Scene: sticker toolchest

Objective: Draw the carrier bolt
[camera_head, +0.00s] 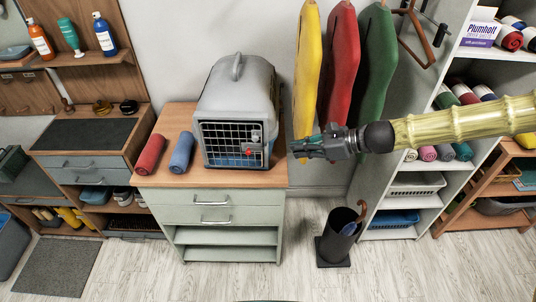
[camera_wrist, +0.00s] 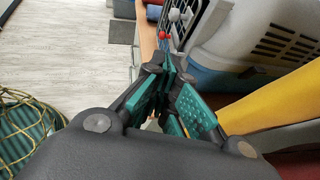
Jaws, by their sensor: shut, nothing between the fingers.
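The pet carrier (camera_head: 235,95) has a grey top, a blue base and a black wire door (camera_head: 221,145). It stands on the wooden top of a grey-green cabinet, its door facing the front. A small grey latch piece (camera_head: 256,138) with a red knob is at the door's right side. The red knob (camera_wrist: 163,35) also shows in the wrist view, with pale grey pieces beyond it. My gripper (camera_head: 294,149) is shut and empty, just right of the carrier's front corner. In the wrist view its closed teal fingertips (camera_wrist: 169,62) point toward the latch side, apart from the knob.
Yellow (camera_head: 307,75), red (camera_head: 339,70) and green hanging covers are on the wall close behind my gripper. A red roll (camera_head: 151,155) and a blue roll (camera_head: 181,152) lie left of the carrier. A black umbrella stand (camera_head: 338,237) is on the floor below. Shelves stand at right.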

